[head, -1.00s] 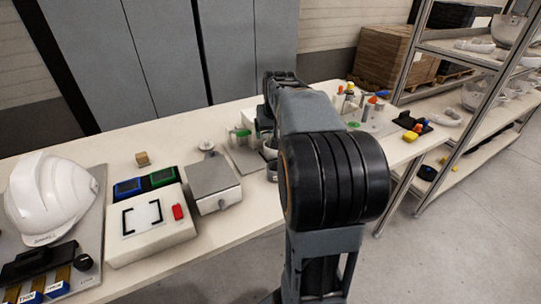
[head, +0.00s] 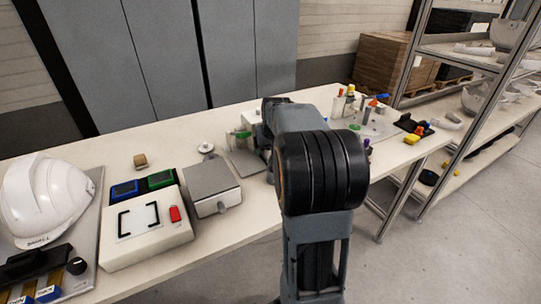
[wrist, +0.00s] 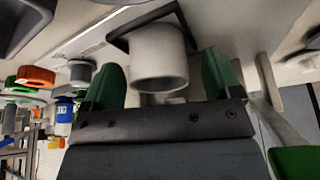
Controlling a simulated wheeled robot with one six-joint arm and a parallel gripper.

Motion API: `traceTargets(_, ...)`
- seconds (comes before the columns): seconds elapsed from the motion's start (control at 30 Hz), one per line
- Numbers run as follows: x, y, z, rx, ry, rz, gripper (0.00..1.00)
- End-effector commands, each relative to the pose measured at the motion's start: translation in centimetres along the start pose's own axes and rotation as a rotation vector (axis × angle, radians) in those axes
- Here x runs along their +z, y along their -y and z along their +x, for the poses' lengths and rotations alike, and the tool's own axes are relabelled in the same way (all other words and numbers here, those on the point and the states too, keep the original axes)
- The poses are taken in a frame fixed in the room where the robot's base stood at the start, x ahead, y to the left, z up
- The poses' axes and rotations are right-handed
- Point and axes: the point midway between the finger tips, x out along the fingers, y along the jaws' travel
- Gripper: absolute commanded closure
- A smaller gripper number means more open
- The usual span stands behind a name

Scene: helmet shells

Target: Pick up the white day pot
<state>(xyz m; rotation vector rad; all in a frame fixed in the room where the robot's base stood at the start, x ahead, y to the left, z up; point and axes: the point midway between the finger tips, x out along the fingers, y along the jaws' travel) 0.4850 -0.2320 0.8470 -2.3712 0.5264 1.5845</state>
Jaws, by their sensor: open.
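The white pot (wrist: 158,52) is a plain white cylinder in the wrist view, standing within a black angular marking or frame (wrist: 122,40) on a pale surface. My gripper (wrist: 163,66) is open, with one green finger on each side of the pot. Gaps show between the fingers and the pot, and I see no clear contact. The dark gripper body hides the lower middle of that view. In the head view my arm hides the gripper and the pot.
Bottles and an orange-capped item (wrist: 36,76) are beside the gripper. A metal shelf (head: 436,110) stands right.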

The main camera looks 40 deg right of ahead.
Motion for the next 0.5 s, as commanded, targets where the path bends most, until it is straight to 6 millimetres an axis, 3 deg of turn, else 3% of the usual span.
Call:
traceTargets(0.07, -0.02, -0.01, -0.06, 0.0, 0.0, 0.0, 0.16)
traceTargets(0.5, -0.01, -0.02, -0.07, 0.0, 0.0, 0.0, 0.57)
